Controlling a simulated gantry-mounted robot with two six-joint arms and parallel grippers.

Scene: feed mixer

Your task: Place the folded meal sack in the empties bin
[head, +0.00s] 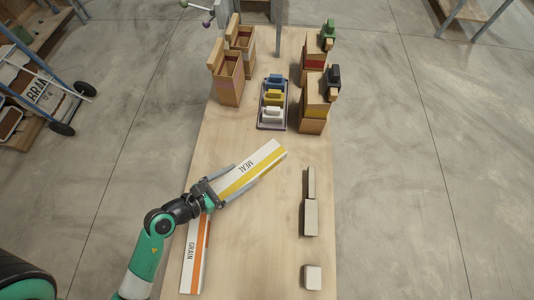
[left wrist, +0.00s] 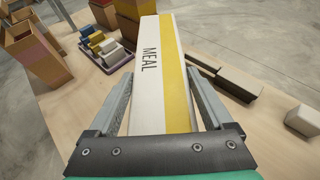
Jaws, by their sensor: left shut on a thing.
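The folded meal sack (head: 262,163) is a long flat white bar with a yellow stripe and the word MEAL. My left gripper (head: 226,185) is shut on its near end, and the sack points away toward the back right over the table. The sack (left wrist: 163,60) also runs between the two fingers in the left wrist view. Two open-topped brown bins stand at the table's back left, a nearer one (head: 229,90) and a farther one (head: 243,47). I see no label telling which is the empties bin. My right gripper is not in view.
A white GRAIN sack (head: 192,265) with an orange stripe lies under my left wrist. A tray (head: 262,127) of blue, yellow and white blocks stands mid-back. Brown boxes (head: 313,112) stand at back right. Beige blocks (head: 311,218) line the right edge. The table's middle is largely clear.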

